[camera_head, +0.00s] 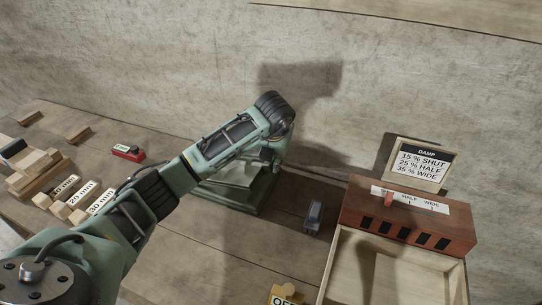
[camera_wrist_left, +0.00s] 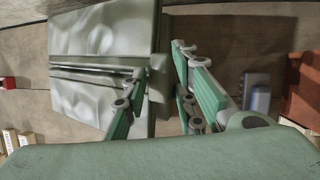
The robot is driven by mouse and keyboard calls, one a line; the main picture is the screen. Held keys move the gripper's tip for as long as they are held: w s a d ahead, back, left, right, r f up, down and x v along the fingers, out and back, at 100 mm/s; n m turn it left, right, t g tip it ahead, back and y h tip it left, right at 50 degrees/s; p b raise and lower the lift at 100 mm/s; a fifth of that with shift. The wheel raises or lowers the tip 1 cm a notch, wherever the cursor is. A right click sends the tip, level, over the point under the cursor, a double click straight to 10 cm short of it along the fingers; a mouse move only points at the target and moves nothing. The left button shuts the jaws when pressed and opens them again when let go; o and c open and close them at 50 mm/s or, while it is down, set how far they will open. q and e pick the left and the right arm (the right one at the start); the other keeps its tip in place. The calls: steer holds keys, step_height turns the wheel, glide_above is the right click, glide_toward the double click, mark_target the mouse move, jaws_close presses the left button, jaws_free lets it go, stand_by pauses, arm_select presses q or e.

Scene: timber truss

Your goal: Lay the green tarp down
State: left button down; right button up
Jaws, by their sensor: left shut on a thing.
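My right gripper is not in view.
A wooden box (camera_head: 342,262) with a red-brown slotted unit (camera_head: 408,222) stands at right, a damp sign (camera_head: 424,164) behind it. A small blue-grey block (camera_head: 314,215) lies between. At left are a red box (camera_head: 128,153) and wooden blocks marked in mm (camera_head: 83,192). A wall runs behind.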

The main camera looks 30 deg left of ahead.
arm_select(q)
steer(key=shift+f+b, duration=0.45)
steer(key=shift+f, duration=0.1)
steer(key=c, duration=1.8)
jaws_free()
steer(key=o, duration=0.5)
steer(key=shift+c, duration=0.2)
steer(key=shift+p+v, duration=0.55)
steer(key=shift+v, duration=0.2)
steer(key=shift+w+a+p+v, duration=0.15)
steer(key=shift+p+v, duration=0.6)
steer(key=shift+v, duration=0.6)
steer(key=shift+w+a+p+v, duration=0.15)
steer(key=shift+p+v, duration=0.6)
steer(key=shift+v, duration=0.6)
steer(key=shift+d+r, duration=0.1)
